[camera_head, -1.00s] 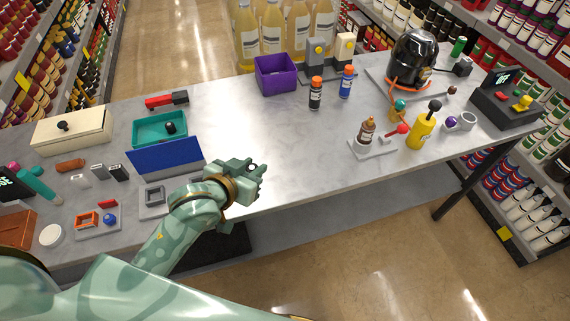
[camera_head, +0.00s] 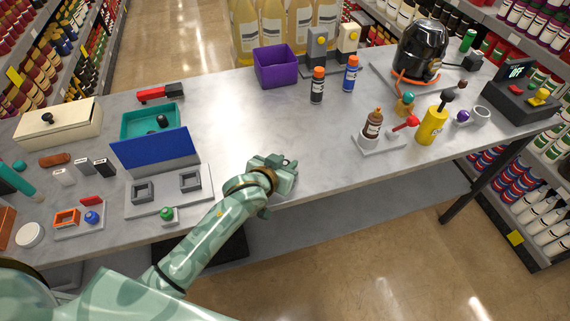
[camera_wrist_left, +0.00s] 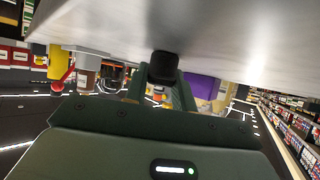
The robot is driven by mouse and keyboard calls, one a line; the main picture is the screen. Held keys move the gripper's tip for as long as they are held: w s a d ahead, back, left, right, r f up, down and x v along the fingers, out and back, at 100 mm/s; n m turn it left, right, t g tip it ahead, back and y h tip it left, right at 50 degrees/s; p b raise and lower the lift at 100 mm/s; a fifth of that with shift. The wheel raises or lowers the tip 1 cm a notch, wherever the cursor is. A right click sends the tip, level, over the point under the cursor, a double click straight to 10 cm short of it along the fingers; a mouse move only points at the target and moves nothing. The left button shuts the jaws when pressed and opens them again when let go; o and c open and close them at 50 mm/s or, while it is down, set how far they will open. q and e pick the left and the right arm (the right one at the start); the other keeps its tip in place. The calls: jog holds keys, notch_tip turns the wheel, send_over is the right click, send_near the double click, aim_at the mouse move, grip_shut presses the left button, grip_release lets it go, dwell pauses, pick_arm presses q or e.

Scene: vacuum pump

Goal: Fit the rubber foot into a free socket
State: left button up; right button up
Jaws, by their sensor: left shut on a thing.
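A small black block, which looks like the rubber foot (camera_wrist_left: 163,66), sits between the fingertips of my left gripper (camera_wrist_left: 160,82) in the left wrist view. In the head view my left gripper (camera_head: 284,176) is over the table's front part, right of the grey plate (camera_head: 160,203); the foot is hidden there. The plate bears two square grey sockets, a left one (camera_head: 142,192) and a right one (camera_head: 190,181); both look empty. A green ball piece (camera_head: 167,213) is at the plate's front edge. My right gripper is not in view.
A blue panel (camera_head: 155,151) stands behind the plate, in front of a teal tray (camera_head: 133,128) with a black knob-like piece (camera_head: 162,121). The middle of the table is clear.

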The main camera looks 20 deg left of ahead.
pick_arm(q)
jog(key=o, duration=1)
